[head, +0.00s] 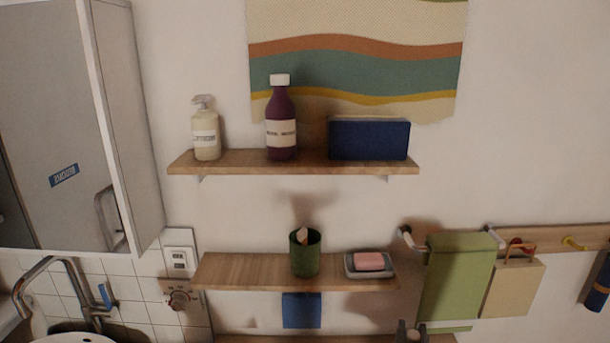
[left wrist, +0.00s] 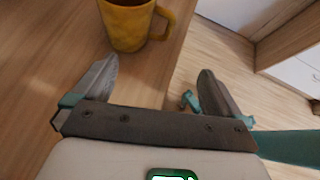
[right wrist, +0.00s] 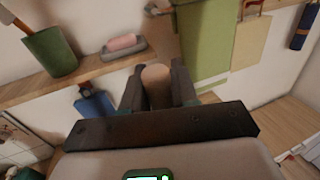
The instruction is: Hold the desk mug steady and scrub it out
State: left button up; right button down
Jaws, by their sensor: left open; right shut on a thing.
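The yellow desk mug (left wrist: 138,22) stands on a wooden top at the upper edge of the left wrist view, its handle to the right and its rim cut off. My left gripper (left wrist: 158,68) is open and empty, its fingertips short of the mug. My right gripper (right wrist: 158,72) is shut on a pale, round-ended thing (right wrist: 156,84); its fingers hide much of it, and I cannot tell whether it is a scrubbing brush. The right gripper also shows at the bottom edge of the head view (head: 411,333). The mug is not in the head view.
The lower shelf (head: 235,272) holds a green cup (head: 305,257) and a soap dish (head: 369,271). The upper shelf (head: 235,164) holds two bottles and a blue box (head: 368,139). A green towel (head: 455,280) hangs right of the shelf. A tap (head: 65,285) is lower left.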

pick_arm(q)
jog(key=w, duration=0.1)
jog(key=w+r+t, duration=0.1)
jog(key=w, duration=0.1)
jog(key=shift+r, duration=0.15)
jog(key=shift+w, duration=0.2)
jog(key=x, duration=0.9)
jog(key=shift+w+d, duration=0.15)
jog(key=shift+d, duration=0.25)
jog(key=c, duration=0.8)
jog(key=shift+c, duration=0.2)
jog(key=o, duration=0.8)
jog(key=shift+o, duration=0.2)
